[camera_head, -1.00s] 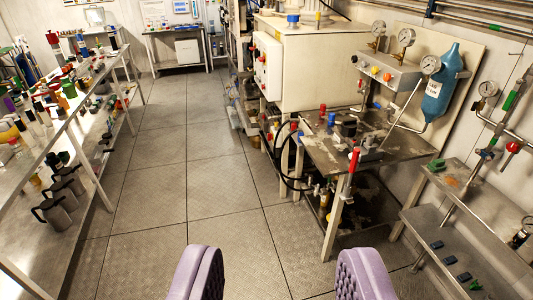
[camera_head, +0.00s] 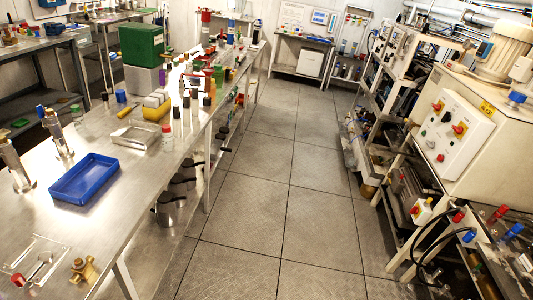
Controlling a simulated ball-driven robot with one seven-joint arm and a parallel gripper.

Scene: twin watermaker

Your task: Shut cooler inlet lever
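I cannot tell which part is the cooler inlet lever. Red handles (camera_head: 497,214) and blue handles (camera_head: 511,233) show at the lower right, on the low steel bench beside the cream machine (camera_head: 485,115). They are small and partly cut off by the picture edge, so their positions as open or shut cannot be told. The machine's white control box (camera_head: 448,130) carries red and yellow switches. My gripper is not in view.
A long steel table (camera_head: 110,135) on the left holds a blue tray (camera_head: 85,180), a metal tray (camera_head: 137,135), a green box (camera_head: 141,44) and many bottles. A clear tiled aisle (camera_head: 290,170) runs between table and machines. Black hoses (camera_head: 425,245) loop at the lower right.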

